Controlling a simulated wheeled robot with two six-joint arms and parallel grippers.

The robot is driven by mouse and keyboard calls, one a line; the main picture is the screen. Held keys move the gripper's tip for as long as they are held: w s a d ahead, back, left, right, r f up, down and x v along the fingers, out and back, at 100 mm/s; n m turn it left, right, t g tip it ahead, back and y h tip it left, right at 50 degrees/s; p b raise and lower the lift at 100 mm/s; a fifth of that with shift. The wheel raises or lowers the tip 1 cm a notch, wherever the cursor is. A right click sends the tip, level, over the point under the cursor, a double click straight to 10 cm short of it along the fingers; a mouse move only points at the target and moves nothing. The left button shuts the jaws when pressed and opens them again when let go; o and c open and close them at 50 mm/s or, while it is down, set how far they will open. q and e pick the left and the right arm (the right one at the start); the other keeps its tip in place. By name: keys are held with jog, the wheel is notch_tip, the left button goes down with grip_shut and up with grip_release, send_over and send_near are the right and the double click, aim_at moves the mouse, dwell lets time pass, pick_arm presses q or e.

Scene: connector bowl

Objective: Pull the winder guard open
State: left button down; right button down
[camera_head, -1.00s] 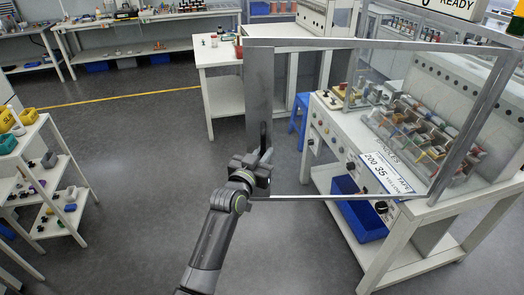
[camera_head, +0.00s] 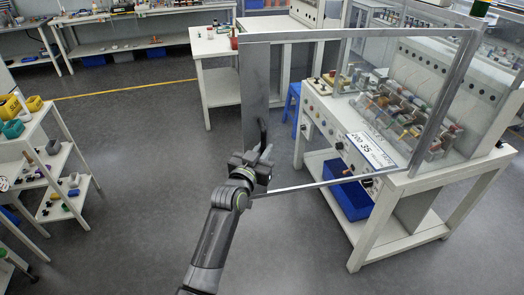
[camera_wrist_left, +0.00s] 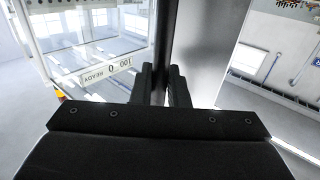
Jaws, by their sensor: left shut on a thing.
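The winder guard is a clear pane in a grey metal frame (camera_head: 365,36), standing out from the winder machine (camera_head: 425,95). Its wide grey left upright (camera_head: 255,85) is nearest my left gripper. A dark upright handle (camera_head: 263,130) is on that upright. My left gripper (camera_head: 265,156) is shut on the handle. In the left wrist view, the fingers (camera_wrist_left: 166,82) close around the handle beside the grey upright (camera_wrist_left: 205,45); the exact contact is partly hidden by the fingers. My right gripper is out of view.
A blue bin (camera_head: 350,198) sits on the shelf under the machine. A blue stool (camera_head: 292,100) stands behind the guard. A white shelf rack (camera_head: 60,165) with small parts is on the left. Grey floor (camera_head: 140,200) is clear between the rack and my arm.

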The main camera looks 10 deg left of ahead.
pick_arm(q)
jog(key=shift+r, duration=0.1)
jog(key=c, duration=1.8)
grip_release()
jog(key=o, duration=0.3)
jog(key=shift+d, duration=0.2)
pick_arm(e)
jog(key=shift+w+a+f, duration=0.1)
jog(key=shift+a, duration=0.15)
pick_arm(q)
jog(key=shift+a, duration=0.1)
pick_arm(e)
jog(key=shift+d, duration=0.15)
